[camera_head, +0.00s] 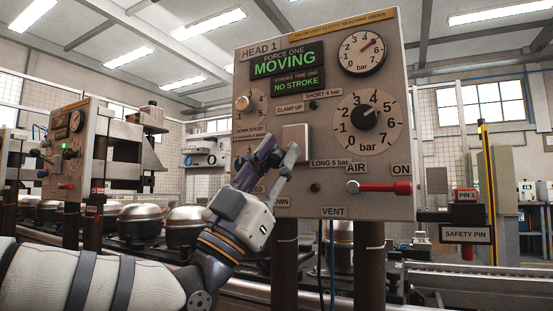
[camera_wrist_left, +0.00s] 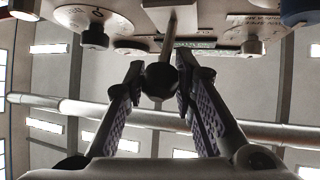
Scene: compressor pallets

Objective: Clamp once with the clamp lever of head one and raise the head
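The head one panel (camera_head: 330,205) fills the middle of the head view. Its display (camera_head: 287,65) reads MOVING and NO STROKE. The clamp lever's pale base plate (camera_head: 297,141) sits between the CLAMP UP and DOWN labels. In the left wrist view the clamp lever (camera_wrist_left: 161,79) is a thin rod with a dark ball knob. My right gripper is not in view.
A red AIR handle (camera_head: 384,188) and a round dial (camera_head: 367,117) are right of the lever. A pressure gauge (camera_head: 361,52) is above. The down speed knob (camera_head: 243,103) is left. The safety pin holder (camera_head: 466,234) stands right. Compressors (camera_head: 140,222) line the conveyor behind.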

